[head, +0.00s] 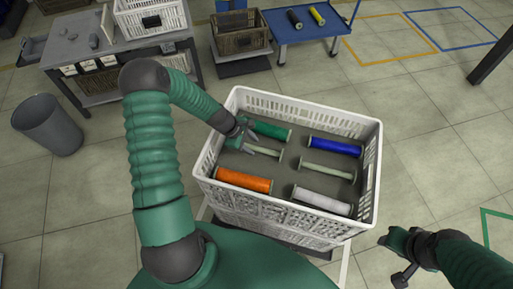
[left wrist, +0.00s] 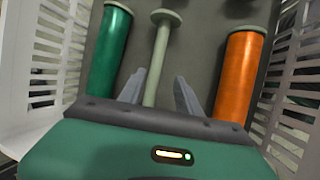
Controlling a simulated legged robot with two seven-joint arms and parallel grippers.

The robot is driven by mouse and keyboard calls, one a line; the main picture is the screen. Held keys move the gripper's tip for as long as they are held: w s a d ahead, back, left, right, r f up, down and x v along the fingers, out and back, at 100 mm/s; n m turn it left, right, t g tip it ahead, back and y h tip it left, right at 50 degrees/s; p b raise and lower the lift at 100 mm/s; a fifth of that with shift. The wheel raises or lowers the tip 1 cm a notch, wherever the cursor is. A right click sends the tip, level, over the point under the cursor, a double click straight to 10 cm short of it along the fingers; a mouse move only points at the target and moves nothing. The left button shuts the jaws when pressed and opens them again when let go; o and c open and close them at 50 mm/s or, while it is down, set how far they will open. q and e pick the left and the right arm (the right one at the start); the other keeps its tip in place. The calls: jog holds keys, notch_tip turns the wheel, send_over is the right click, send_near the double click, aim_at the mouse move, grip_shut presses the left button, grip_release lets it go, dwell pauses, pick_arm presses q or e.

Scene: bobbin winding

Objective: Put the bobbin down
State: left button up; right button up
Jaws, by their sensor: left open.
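A pale, empty bobbin (head: 264,150) lies on the grey floor of the white crate (head: 290,207), in its left part. My left gripper (head: 249,146) reaches over the crate's left wall and is open around this bobbin's near end. In the left wrist view its two fingers (left wrist: 160,93) stand on either side of the pale bobbin's shaft (left wrist: 157,65), with gaps on both sides. The bobbin's near end is hidden by the gripper body. My right gripper (head: 402,272) is outside the crate at the lower right; its fingers are unclear.
The crate also holds a green bobbin (head: 272,131), an orange bobbin (head: 243,180), a blue bobbin (head: 336,147), a white bobbin (head: 322,201) and another empty bobbin (head: 327,171). A blue cart (head: 290,31), a workbench (head: 110,45) and a grey bin (head: 47,126) stand beyond.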

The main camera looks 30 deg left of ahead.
pick_arm(q)
jog(key=v, duration=0.6)
jog(key=s+d+r+m+y+p, duration=0.1)
jog(key=s+d+r+m+p, duration=0.1)
jog(key=s+d+r+m, duration=0.4)
jog(key=s+d+r+m+g+y+p, duration=0.1)
jog(key=s+d+r+m, duration=0.5)
jog(key=m, duration=0.8)
jog(key=d+r+y+p, duration=0.1)
jog(key=d+r, duration=0.2)
jog(key=r, duration=0.2)
jog(key=shift+r+m+y, duration=0.15)
jog(key=shift+m+y, duration=0.15)
pick_arm(e)
jog(key=v, duration=0.2)
jog(key=w+v, duration=0.1)
jog(key=v, duration=0.1)
jog(key=shift+s+r, duration=0.1)
jog(key=shift+r, duration=0.2)
pick_arm(q)
jog(key=shift+s+d, duration=0.1)
jog(key=shift+d, duration=0.05)
pick_arm(e)
jog(key=shift+d, duration=0.1)
